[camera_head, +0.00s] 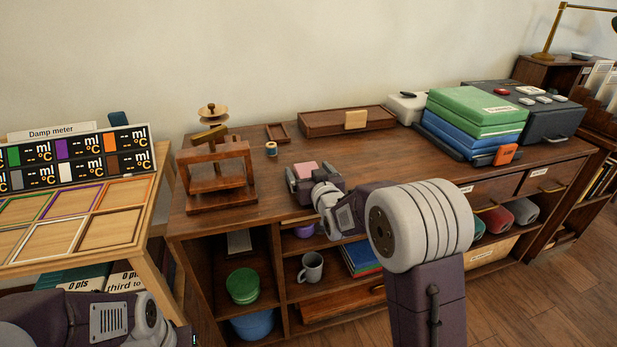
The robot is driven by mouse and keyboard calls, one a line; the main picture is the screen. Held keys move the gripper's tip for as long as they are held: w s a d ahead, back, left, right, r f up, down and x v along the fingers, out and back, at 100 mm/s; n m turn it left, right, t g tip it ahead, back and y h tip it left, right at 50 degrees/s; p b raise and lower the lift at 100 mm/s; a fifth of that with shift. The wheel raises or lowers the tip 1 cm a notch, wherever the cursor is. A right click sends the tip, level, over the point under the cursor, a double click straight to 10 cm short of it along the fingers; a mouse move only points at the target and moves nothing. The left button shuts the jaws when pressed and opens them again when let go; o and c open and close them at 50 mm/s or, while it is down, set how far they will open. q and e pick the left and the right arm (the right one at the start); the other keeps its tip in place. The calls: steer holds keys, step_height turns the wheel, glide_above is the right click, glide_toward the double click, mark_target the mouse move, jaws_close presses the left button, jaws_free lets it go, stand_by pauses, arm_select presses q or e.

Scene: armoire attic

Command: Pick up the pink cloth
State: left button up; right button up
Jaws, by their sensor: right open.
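A small pink cloth (306,170) lies on the wooden cabinet top, near its front edge and left of the middle. My right gripper (306,175) is open at the cloth, with its grey fingertips to the left and right of it. The gripper body hides the near part of the cloth, and I cannot tell whether the fingers touch it. My left arm shows at the bottom left, but its fingers are not in view.
A wooden press (216,172) and a thread spool (271,149) stand left of the gripper. A shallow wooden tray (345,120) lies behind. Stacked green cases (477,108) stand right. A damp meter board (75,160) is far left. Bare cabinet top surrounds the gripper.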

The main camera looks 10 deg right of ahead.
mark_target(309, 170)
steer(key=c, duration=1.5)
steer(key=shift+o, duration=0.2)
step_height(309, 170, up, 5)
steer(key=p, duration=0.3)
steer(key=s+d+r+p, duration=0.4)
steer(key=s+d+r, duration=0.2)
steer(key=d, duration=0.3)
steer(key=shift+s+d, duration=0.25)
steer(key=shift+s, duration=0.25)
